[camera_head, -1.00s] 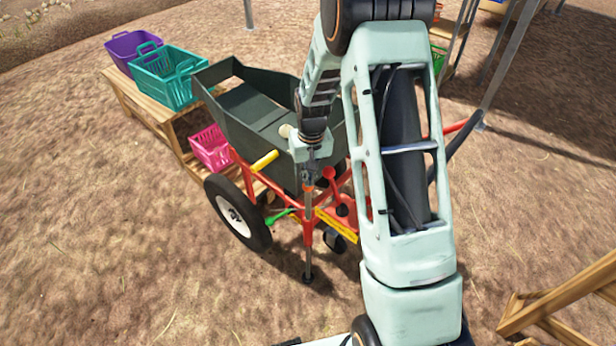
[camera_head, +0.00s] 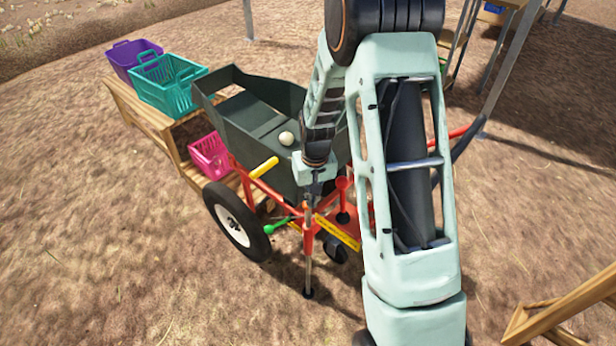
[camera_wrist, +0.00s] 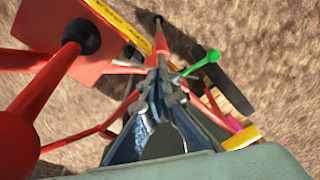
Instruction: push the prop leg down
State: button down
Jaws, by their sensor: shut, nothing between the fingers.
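The prop leg (camera_head: 309,275) is a thin grey rod with a dark foot, coming down out of a red upright sleeve on the cart's front frame. Its foot is at or close to the dirt; I cannot tell if it touches. In the wrist view the dark foot (camera_wrist: 157,18) shows beyond the fingers. My gripper (camera_head: 314,192) points down above the sleeve's top, with its fingers shut and empty. In the wrist view my gripper (camera_wrist: 160,78) lines up with the red sleeve. Whether the fingertips touch its top is unclear.
The cart's dark green hopper (camera_head: 240,110) holds a pale round onion (camera_head: 286,138). A yellow grip (camera_head: 264,168), a green-knobbed lever (camera_head: 270,229) and a red lever (camera_head: 342,190) surround the sleeve. A wheel (camera_head: 236,224) stands left. Crates sit on a wooden bench (camera_head: 150,112) behind.

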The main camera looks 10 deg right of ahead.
notch_tip(320, 180, up, 12)
jog(key=s, duration=0.1)
dwell(0.5)
dwell(0.4)
